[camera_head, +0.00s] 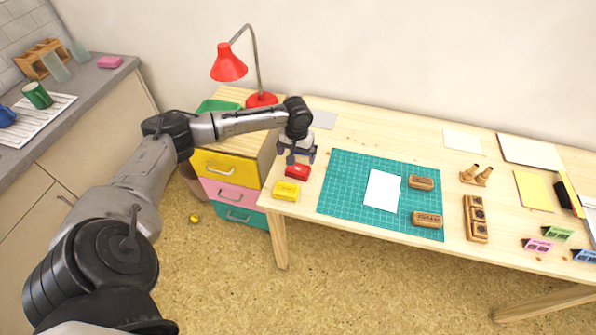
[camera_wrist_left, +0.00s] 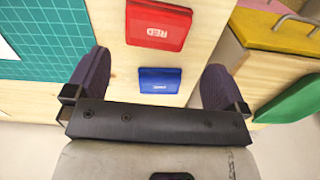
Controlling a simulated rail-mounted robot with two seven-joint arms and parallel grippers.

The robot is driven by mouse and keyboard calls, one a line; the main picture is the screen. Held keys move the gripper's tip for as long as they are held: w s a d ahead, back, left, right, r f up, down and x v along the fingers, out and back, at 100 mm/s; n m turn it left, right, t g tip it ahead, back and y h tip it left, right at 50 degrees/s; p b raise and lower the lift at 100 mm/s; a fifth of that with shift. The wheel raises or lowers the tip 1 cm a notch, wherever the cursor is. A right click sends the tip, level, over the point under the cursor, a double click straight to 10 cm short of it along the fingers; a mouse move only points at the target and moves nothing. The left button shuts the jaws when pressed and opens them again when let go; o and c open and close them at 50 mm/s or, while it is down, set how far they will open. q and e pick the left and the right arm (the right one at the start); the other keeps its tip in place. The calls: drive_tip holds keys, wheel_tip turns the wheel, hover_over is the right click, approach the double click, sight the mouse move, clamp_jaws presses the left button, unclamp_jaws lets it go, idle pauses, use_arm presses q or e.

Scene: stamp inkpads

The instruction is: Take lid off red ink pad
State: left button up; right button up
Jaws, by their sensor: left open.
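The red ink pad (camera_head: 298,172) lies on the table's left end, and its lid on top reads "RED" in the left wrist view (camera_wrist_left: 158,24). My left gripper (camera_head: 297,156) is just behind it in the head view, open and empty, pointing down. In the left wrist view the gap between its fingers (camera_wrist_left: 155,65) lies toward a blue ink pad (camera_wrist_left: 161,80), with the red pad beyond it. The gripper does not touch the red pad. The blue pad is mostly hidden by the gripper in the head view. My right gripper is not in view.
A yellow ink pad (camera_head: 286,191) lies in front of the red one, near the table edge. A green cutting mat (camera_head: 340,170) with paper and wooden stamps lies to the right. A drawer unit (camera_head: 229,190) and a red lamp (camera_head: 229,64) stand to the left and behind.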

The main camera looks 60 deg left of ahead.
sight(298, 168)
use_arm(q)
drive_tip(key=shift+f, duration=0.7)
drive_tip(key=shift+w+d+f+b, duration=0.15)
drive_tip(key=shift+f+b, duration=1.05)
drive_tip(key=shift+f, duration=1.4)
drive_tip(key=c, duration=0.8)
